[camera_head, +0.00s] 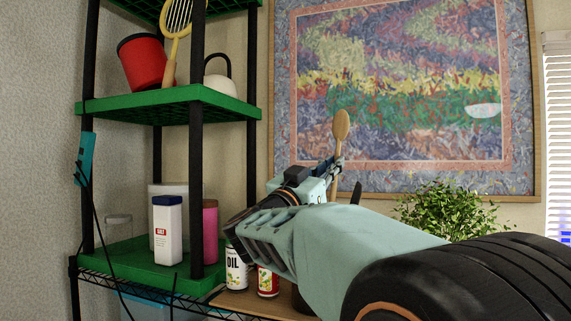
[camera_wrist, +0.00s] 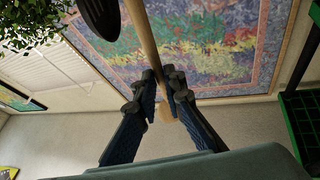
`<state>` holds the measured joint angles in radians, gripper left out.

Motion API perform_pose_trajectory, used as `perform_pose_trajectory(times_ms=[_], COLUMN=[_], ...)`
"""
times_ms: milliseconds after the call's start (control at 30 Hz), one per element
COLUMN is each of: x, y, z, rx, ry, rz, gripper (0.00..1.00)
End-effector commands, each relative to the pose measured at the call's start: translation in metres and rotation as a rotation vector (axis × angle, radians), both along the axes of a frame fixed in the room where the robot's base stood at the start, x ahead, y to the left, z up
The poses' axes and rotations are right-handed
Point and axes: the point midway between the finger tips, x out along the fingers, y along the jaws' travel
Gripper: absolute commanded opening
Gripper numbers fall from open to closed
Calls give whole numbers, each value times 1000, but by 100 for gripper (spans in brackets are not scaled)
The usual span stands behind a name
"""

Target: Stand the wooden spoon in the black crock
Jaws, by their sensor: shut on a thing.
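The wooden spoon (camera_head: 341,125) is upright in the head view, bowl up, above my arm. My gripper (camera_head: 335,168) is shut on its handle below the bowl. In the wrist view my gripper (camera_wrist: 163,84) pinches the handle (camera_wrist: 145,40), with the tan bowl partly hidden behind the fingers. The black crock is not clearly seen. A dark edge (camera_head: 298,300) shows beside my arm at the bottom of the head view, and I cannot tell if it is the crock. A black utensil head (camera_wrist: 98,14) is beside the spoon handle in the wrist view.
A green shelf rack (camera_head: 150,105) stands on the left. An oil can (camera_head: 236,270) and a red-labelled can (camera_head: 268,282) stand left of my arm. A leafy plant (camera_head: 450,208) is to the right. A framed picture (camera_head: 420,185) hangs behind the spoon.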

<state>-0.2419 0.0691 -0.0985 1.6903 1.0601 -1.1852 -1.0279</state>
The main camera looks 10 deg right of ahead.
Motion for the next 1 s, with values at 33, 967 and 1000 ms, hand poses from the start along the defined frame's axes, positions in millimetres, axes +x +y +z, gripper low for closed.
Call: perform_pose_trajectory(times_ms=[33,967,1000], x=[1,10,11], y=[0,5,5], z=[-8,-81,-84], rx=[-1,-1,-1], ry=[1,1,1], rz=[0,-1,0], gripper=[0,0,0])
